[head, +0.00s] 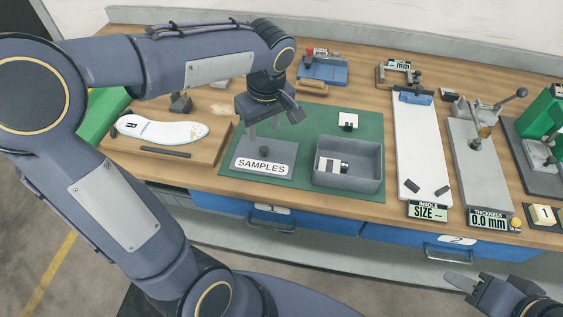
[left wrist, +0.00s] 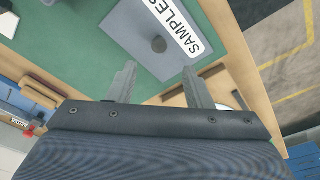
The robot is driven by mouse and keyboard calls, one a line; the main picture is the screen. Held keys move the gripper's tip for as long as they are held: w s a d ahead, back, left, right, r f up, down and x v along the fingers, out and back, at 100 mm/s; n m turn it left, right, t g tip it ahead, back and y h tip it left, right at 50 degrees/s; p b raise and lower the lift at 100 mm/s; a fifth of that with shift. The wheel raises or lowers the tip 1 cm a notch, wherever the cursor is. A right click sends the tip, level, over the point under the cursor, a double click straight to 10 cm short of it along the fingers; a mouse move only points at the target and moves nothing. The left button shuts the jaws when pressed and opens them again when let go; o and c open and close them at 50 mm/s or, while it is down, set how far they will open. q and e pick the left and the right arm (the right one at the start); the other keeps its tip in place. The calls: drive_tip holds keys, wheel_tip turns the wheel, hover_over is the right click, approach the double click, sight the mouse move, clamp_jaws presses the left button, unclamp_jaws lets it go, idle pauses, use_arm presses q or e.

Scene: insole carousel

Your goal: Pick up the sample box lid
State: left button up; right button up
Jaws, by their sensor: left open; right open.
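The sample box lid (head: 262,167) is a flat grey plate with a white "SAMPLES" label and a dark round knob. It lies on the green mat (head: 309,117), left of the open grey sample box (head: 348,183). My left gripper (head: 272,128) is open above the lid's back edge, apart from the knob. In the left wrist view the lid (left wrist: 145,62) and its knob lie beyond the open fingers (left wrist: 158,84), with nothing between them. My right gripper (head: 470,285) is open and empty in front of the bench, at the lower right.
A white insole (head: 160,129) lies on a wooden board to the left. A dark item with a white label sits inside the box, and a small white card (head: 348,119) stands behind it. Measuring fixtures (head: 422,150) stand to the right. Blue drawers (head: 320,226) are below.

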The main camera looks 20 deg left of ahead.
sight(264, 148)
use_arm(q)
drive_tip(key=f, duration=0.7)
drive_tip(key=shift+w+a+f, duration=0.25)
drive_tip(key=shift+f, duration=0.05)
clamp_jaws()
drive_tip(key=shift+r, duration=0.1)
